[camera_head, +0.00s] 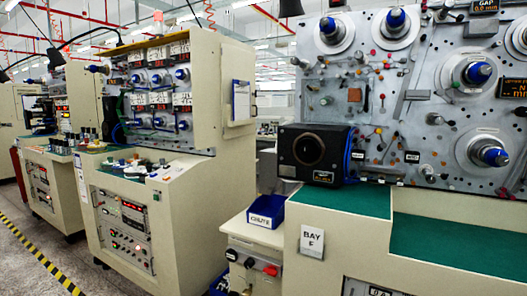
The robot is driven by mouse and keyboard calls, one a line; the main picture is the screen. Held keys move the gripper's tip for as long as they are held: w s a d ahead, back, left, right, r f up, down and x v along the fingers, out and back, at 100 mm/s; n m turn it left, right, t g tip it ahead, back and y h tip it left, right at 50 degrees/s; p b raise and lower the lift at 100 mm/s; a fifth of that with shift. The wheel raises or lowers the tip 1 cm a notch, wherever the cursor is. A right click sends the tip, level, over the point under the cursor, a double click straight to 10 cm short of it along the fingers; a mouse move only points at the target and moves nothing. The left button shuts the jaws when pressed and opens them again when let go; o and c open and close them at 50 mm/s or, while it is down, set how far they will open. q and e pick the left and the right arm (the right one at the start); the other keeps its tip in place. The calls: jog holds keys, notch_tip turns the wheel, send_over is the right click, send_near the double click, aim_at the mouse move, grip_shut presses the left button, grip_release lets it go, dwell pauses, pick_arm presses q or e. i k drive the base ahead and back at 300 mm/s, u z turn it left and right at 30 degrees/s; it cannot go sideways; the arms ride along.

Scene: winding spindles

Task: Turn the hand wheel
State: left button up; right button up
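I cannot pick out a hand wheel for certain. The near winding machine's grey upright panel (385,100) carries several round metal discs with blue-capped spindles, such as the upper spindle (397,20), the right spindle (478,72) and the lower spindle (492,152). A black box (322,171) with a round dark front stands at the panel's left end, on the green-topped ledge. Neither of my grippers is in view.
The green work surface (450,244) looks clear. More cream machines (190,190) stand at left. Yellow-black floor tape (40,258) edges the open aisle.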

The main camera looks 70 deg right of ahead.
aim_at(307, 149)
jog(key=z, duration=0.05)
jog(key=i, duration=0.4)
jog(key=z, duration=3.05)
